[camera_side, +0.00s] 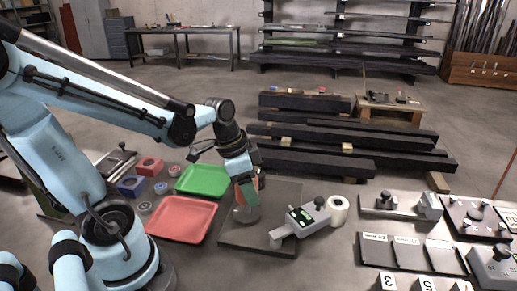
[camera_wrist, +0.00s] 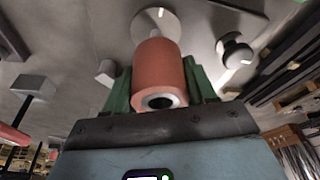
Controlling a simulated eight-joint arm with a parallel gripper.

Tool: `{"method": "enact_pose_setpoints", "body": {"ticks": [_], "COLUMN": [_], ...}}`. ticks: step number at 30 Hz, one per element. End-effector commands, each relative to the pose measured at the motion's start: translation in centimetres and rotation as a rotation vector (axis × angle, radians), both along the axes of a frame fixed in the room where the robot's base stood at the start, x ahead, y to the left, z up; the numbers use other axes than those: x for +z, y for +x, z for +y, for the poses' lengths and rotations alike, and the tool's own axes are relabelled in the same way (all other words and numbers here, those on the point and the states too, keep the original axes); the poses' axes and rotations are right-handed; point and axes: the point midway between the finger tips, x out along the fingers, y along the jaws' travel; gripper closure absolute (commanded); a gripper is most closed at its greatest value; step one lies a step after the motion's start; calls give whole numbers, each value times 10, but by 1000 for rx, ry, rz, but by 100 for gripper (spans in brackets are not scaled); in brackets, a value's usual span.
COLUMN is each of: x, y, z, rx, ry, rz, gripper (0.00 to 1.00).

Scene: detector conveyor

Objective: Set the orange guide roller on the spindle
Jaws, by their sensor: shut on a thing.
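The orange guide roller (camera_wrist: 160,72) is a cylinder with a pale-ringed dark bore, large in the wrist view. My gripper (camera_wrist: 158,85) is shut on it, with one green finger on each side. In the side view the green finger of my gripper (camera_side: 245,190) hides most of the roller (camera_side: 260,181), leaving an orange strip. A round grey base (camera_side: 246,215) lies just below it on a dark plate. In the wrist view a pale disc with a short post, apparently the spindle (camera_wrist: 155,20), shows beyond the roller's far end. I cannot tell whether the post enters the bore.
Red (camera_side: 180,220) and green (camera_side: 203,179) trays lie to the left. Dark beams (camera_side: 330,160) lie behind.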

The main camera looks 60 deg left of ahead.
Motion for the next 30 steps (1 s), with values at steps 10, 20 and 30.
{"method": "enact_pose_setpoints", "body": {"ticks": [10, 20, 30], "x": [-2, -9, -9], "y": [0, 0, 0], "z": [0, 0, 0], "rx": [0, 0, 0], "ry": [0, 0, 0], "rz": [0, 0, 0], "gripper": [80, 80, 80]}}
